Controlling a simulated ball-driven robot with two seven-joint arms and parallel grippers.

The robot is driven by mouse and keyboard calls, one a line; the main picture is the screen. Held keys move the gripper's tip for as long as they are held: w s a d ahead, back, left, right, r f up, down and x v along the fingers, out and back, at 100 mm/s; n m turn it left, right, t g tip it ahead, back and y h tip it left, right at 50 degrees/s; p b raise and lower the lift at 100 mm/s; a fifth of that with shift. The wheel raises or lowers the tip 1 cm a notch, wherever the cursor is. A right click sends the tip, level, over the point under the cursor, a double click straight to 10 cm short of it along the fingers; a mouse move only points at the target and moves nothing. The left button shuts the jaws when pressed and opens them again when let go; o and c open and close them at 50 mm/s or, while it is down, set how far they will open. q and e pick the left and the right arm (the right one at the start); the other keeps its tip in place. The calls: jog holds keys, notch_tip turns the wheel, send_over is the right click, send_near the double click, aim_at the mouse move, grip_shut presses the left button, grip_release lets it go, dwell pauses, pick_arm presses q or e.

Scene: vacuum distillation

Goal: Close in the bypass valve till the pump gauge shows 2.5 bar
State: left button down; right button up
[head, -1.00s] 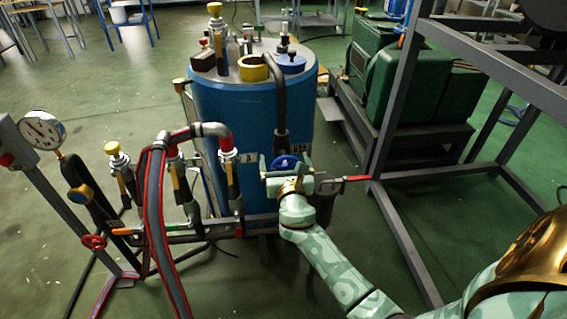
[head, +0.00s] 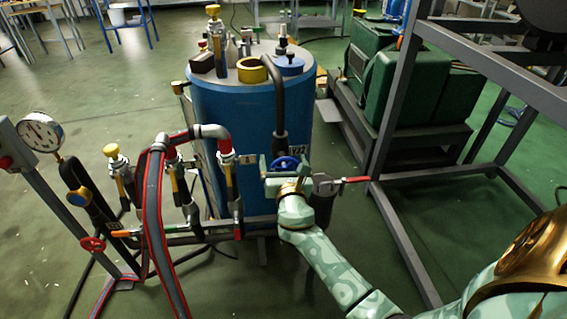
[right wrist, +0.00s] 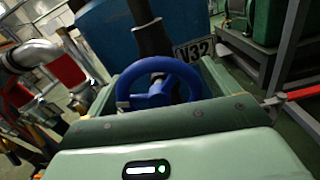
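A blue handwheel (head: 286,163) sits in front of the blue tank, and it also shows in the right wrist view (right wrist: 160,82). No label names it as the bypass valve. My right gripper (head: 285,168) has one finger on each side of this wheel. A round white-faced gauge (head: 40,131) stands at the far left. Its dark needle shows, but its scale is too small to read. My left gripper is not in view.
A red-handled lever valve (head: 343,181) is just right of my right gripper. A red handwheel (head: 93,243), hoses (head: 152,210) and upright valves stand left. The blue tank (head: 245,115) is behind. A grey steel frame (head: 392,130) stands right.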

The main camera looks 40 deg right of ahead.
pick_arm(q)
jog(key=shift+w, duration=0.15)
pick_arm(e)
jog(key=shift+s+a, duration=0.1)
jog(key=shift+s+a, duration=0.2)
jog(key=shift+s, duration=0.1)
pick_arm(q)
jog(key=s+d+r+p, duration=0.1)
jog(key=p, duration=0.2)
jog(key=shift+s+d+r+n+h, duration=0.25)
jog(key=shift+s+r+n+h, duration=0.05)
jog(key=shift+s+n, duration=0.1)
pick_arm(e)
jog(key=v, duration=1.5)
jog(key=shift+a, duration=0.15)
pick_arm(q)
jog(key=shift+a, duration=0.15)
pick_arm(e)
jog(key=shift+s, duration=0.1)
